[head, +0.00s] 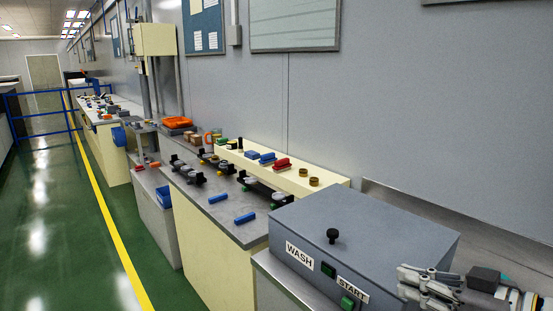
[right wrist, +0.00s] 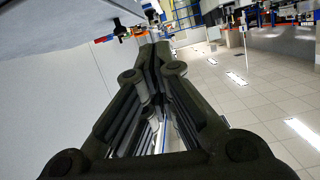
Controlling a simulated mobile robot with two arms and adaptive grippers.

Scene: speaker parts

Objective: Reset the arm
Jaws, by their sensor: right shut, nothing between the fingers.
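My right gripper (head: 404,280) shows at the lower right of the head view, at the front right of the grey wash box. Its fingers point left and are shut with nothing between them. In the right wrist view the same gripper (right wrist: 153,52) reaches up the middle with its fingertips together. Behind it there are a pale surface and a tiled floor. My left gripper is not in view.
A green floor (head: 60,200) with a yellow line lies open at left.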

